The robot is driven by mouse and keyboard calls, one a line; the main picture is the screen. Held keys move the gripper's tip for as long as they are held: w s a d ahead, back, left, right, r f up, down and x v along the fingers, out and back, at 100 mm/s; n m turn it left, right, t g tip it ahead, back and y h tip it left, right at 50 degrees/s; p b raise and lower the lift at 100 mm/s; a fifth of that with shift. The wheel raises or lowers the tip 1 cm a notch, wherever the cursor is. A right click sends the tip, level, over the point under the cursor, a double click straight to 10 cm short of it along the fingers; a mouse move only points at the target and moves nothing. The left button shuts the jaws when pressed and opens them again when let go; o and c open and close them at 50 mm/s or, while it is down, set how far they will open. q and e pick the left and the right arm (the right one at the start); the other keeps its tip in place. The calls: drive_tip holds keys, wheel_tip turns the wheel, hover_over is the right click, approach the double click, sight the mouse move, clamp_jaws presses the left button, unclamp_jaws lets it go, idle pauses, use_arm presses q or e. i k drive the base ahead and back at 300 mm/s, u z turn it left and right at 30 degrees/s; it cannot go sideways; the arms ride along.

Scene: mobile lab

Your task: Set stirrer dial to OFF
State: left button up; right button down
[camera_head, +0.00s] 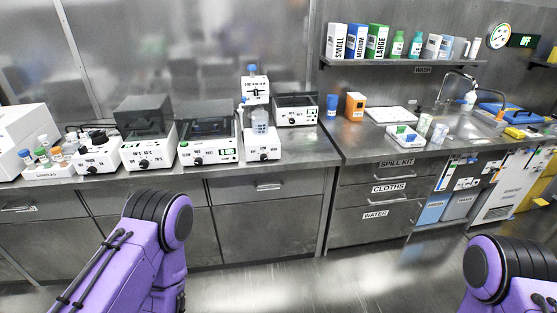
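Several white bench devices with black dials stand along the steel counter. The one that looks like the stirrer is a small white unit (262,146) with a clear beaker (260,121) on its top plate and a dark dial (262,157) low on its front. The dial's setting is too small to read. My two purple arms show only as upper links at the lower left and lower right, well short of the counter. Neither gripper is in view.
Drawers (265,186) front the counter. A sink (470,125) is at right. The floor (300,275) ahead is clear.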

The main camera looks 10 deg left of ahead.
sight(263, 158)
drive_tip(key=z, duration=0.05)
drive_tip(key=i, duration=0.9)
drive_tip(key=u, duration=0.2)
